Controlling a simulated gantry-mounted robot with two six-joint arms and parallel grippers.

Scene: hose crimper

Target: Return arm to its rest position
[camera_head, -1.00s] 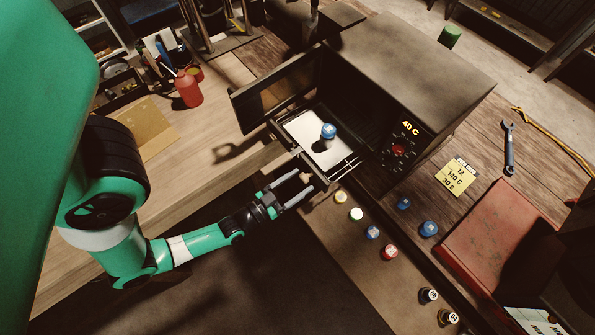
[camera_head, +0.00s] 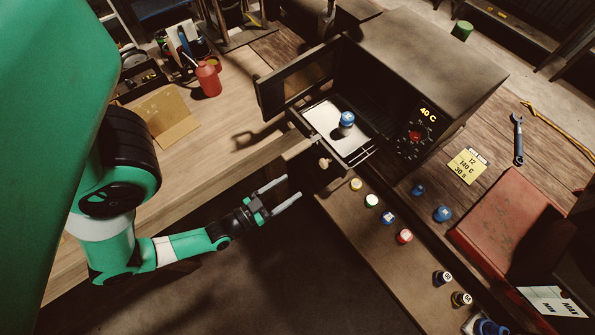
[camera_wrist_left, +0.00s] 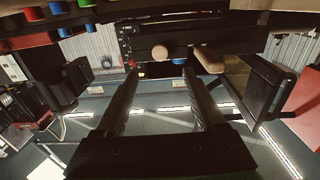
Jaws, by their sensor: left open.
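My left gripper (camera_head: 281,194) is open and empty in the head view, in front of and below the oven (camera_head: 425,65). Its two fingers also show in the left wrist view (camera_wrist_left: 160,80), with nothing between them. The oven door (camera_head: 300,78) stands open. A pulled-out tray (camera_head: 320,116) holds a blue-capped vial (camera_head: 347,120) standing upright. A round wooden knob (camera_head: 324,163) sits below the tray, apart from the gripper. My right gripper is not in view.
Several small capped bottles stand along the bench front, including a red one (camera_head: 404,236). A yellow note (camera_head: 468,166), a wrench (camera_head: 518,140) and a red case (camera_head: 515,225) lie to the right. A red bottle (camera_head: 208,79) stands at the upper left.

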